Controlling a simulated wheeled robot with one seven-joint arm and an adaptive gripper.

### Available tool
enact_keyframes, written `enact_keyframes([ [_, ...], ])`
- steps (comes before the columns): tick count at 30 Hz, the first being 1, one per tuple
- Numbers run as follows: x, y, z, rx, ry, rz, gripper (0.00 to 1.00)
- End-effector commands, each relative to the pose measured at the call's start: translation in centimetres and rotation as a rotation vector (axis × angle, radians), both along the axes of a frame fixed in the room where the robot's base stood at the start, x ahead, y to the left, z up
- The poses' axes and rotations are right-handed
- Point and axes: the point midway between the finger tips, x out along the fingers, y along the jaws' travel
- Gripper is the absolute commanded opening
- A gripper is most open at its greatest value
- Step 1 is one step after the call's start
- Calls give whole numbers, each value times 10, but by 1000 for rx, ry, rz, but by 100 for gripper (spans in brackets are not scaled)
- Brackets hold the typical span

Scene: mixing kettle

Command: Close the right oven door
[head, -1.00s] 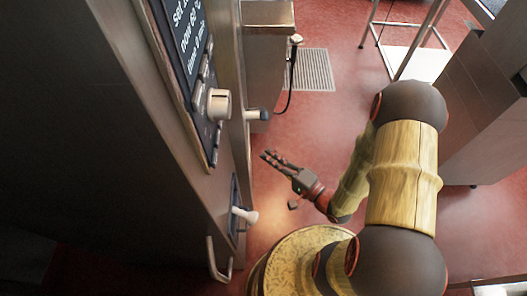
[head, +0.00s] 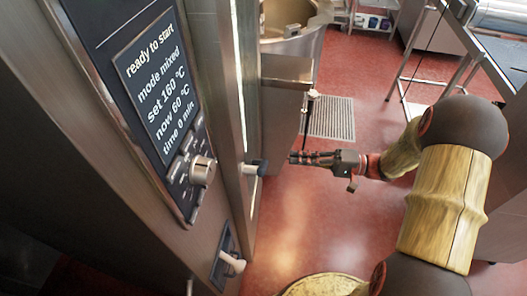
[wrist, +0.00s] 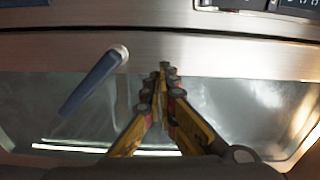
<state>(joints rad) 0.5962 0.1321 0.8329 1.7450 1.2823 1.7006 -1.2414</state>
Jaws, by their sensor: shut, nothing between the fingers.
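The oven's front runs along the left of the head view, seen steeply from the side. A door handle (head: 257,168) sticks out from it, dark with a pale end. My gripper (head: 292,158) points left at the oven just beside this handle, with its fingers together and empty. In the wrist view, the oven door (wrist: 225,58) fills the picture, with a steel frame and a glass window. Its blue-grey handle (wrist: 90,85) slants down at the left, apart from my shut fingers (wrist: 165,72). I cannot tell whether the fingertips touch the door or how far it stands open.
A control panel (head: 155,90) with a lit display and a round knob (head: 202,170) is on the oven front. A lower pale lever (head: 232,263) sticks out below. A steel kettle (head: 290,45) stands behind. A floor grate (head: 330,118) and open red floor (head: 315,225) lie right.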

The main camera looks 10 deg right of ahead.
Motion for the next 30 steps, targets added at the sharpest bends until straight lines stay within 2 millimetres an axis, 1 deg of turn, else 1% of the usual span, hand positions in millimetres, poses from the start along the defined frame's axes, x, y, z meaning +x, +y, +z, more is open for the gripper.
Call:
enact_keyframes([
  [2,-7,3,-3,12,53,23,0],
  [5,-6,5,-3,22,79,22,0],
  [8,-4,13,-3,23,83,22,0],
  [11,0,28,-3,23,82,23,0],
  [21,16,93,-3,22,81,24,0],
  [24,21,109,-3,22,81,23,0],
  [30,27,131,-2,23,81,21,0],
])
